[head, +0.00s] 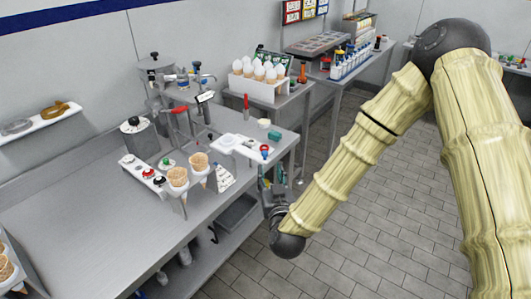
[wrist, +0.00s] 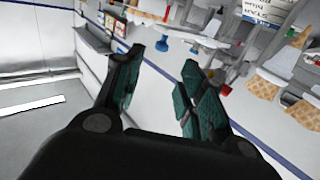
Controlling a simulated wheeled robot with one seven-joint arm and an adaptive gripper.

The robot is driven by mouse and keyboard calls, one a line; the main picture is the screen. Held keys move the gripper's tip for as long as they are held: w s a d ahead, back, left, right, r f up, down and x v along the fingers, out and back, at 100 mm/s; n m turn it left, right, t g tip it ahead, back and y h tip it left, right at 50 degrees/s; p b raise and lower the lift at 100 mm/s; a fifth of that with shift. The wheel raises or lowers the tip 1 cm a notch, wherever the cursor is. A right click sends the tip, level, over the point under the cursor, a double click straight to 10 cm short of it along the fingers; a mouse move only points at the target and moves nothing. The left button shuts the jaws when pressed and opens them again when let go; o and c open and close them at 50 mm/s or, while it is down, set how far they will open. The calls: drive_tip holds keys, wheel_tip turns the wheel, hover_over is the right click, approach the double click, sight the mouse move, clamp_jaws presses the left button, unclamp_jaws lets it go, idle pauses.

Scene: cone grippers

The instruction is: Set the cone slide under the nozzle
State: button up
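A flat white piece that looks like the cone slide (head: 238,143) lies at the right end of the steel counter, with a red and a blue knob at its near edge. It also shows in the wrist view (wrist: 196,37), beyond my fingertips. My gripper (head: 264,183) is beside the counter's right edge, just below and in front of the slide. In the wrist view my gripper (wrist: 163,58) has its fingers apart with nothing between them. A dispenser with a red lever (head: 180,112) stands behind on the counter. Its nozzle is too small to make out clearly.
Two waffle cones (head: 178,177) stand in a white holder left of the slide. A white panel with several coloured knobs (head: 143,172) is farther left. A rack of white-topped cones (head: 259,88) stands behind. The counter's front left (head: 90,225) is clear.

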sight(265, 154)
drive_tip(key=w+p, duration=0.1)
drive_tip(key=w, duration=0.2)
drive_tip(key=w+a+p, duration=0.1)
drive_tip(key=w, duration=0.2)
drive_tip(key=w+p, duration=0.1)
drive_tip(key=w, duration=0.3)
drive_tip(key=shift+a, duration=0.3)
clamp_jaws()
